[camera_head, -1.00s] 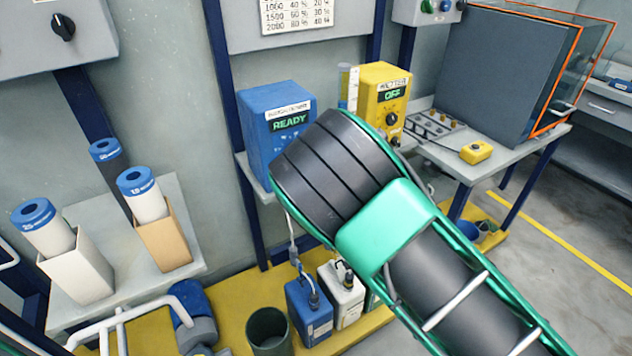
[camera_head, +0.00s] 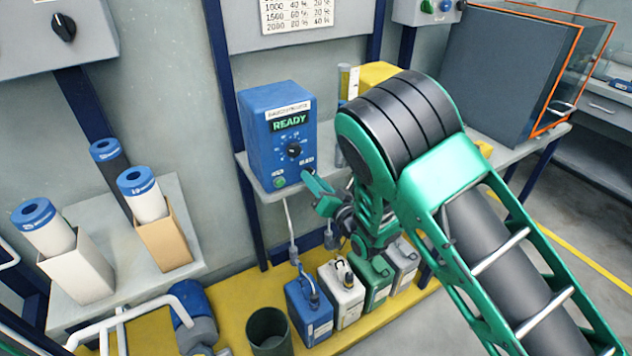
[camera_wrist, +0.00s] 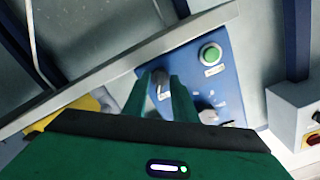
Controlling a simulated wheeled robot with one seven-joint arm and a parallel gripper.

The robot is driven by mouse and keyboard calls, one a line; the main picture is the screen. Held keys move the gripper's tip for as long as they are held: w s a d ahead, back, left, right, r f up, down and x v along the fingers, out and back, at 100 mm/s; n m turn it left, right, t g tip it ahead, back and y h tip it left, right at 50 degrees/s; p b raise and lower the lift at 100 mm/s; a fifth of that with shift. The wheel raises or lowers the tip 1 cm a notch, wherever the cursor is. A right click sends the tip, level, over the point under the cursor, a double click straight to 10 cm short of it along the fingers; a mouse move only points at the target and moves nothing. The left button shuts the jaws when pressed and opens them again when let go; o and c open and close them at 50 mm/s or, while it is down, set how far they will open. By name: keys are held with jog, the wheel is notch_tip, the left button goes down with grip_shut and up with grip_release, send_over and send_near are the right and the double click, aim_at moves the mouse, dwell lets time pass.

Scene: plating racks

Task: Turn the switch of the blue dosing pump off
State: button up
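The blue dosing pump (camera_head: 268,150) sits on a wall shelf with its display (camera_head: 289,122) lit READY. Its front carries a black dial (camera_head: 294,150) and a green button (camera_head: 279,182). In the wrist view the blue front panel (camera_wrist: 226,85) shows the green button (camera_wrist: 210,53), the dial (camera_wrist: 207,115) and a small switch (camera_wrist: 161,88). My gripper (camera_head: 314,190) is at the pump's lower right front. Its two green fingers (camera_wrist: 161,76) are apart, with the switch seen between them. I cannot tell whether they touch it.
A yellow pump (camera_head: 372,75) stands behind my arm, mostly hidden. Several canisters (camera_head: 345,290) stand on the yellow platform (camera_head: 235,310) below. A grey shelf (camera_head: 180,250) with filter cartridges is at the left. The shelf edge runs close under my gripper.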

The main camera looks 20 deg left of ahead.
grip_shut()
jog(key=shift+n, duration=0.4)
jog(key=shift+w+d+f+n, duration=0.1)
jog(key=shift+n, duration=3.15)
jog(key=shift+w+d+n, duration=0.1)
jog(key=shift+n, duration=3.15)
